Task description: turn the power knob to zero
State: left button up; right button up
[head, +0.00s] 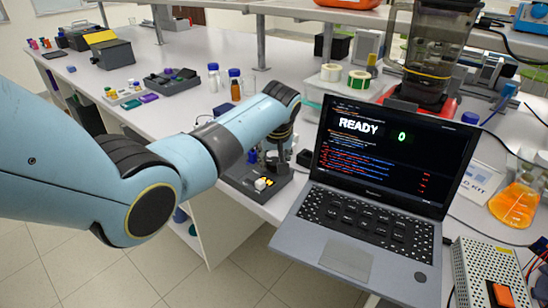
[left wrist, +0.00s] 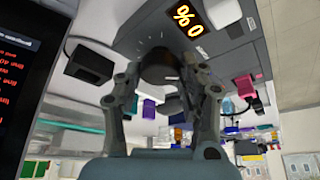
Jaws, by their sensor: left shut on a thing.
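The power knob (left wrist: 158,70) is a dark round cap on a dark grey unit (left wrist: 235,50) in the left wrist view. My left gripper (left wrist: 163,80) has one finger on each side of the knob and is shut on it. The unit's small display (left wrist: 188,19) shows an orange zero and a percent sign. In the head view the same unit (head: 243,180) stands on the bench left of the laptop. There my left gripper (head: 277,140) is over the unit, and my forearm partly hides it and the knob. My right gripper is not in view.
The open laptop (head: 370,200) shows READY and a green 0, close right of the unit. Two bottles (head: 235,85) stand behind my left arm. A flask with orange liquid (head: 515,200) and a power supply (head: 490,270) are at the right. The bench's front edge is near the unit.

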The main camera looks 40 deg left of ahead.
pick_arm(q)
jog(key=o, duration=1.1)
jog(key=shift+o, duration=0.2)
jog(key=shift+r, duration=0.1)
jog(key=v, duration=1.1)
jog(key=shift+s+r, duration=0.2)
jog(key=shift+r, duration=0.15)
jog(key=shift+d, duration=0.15)
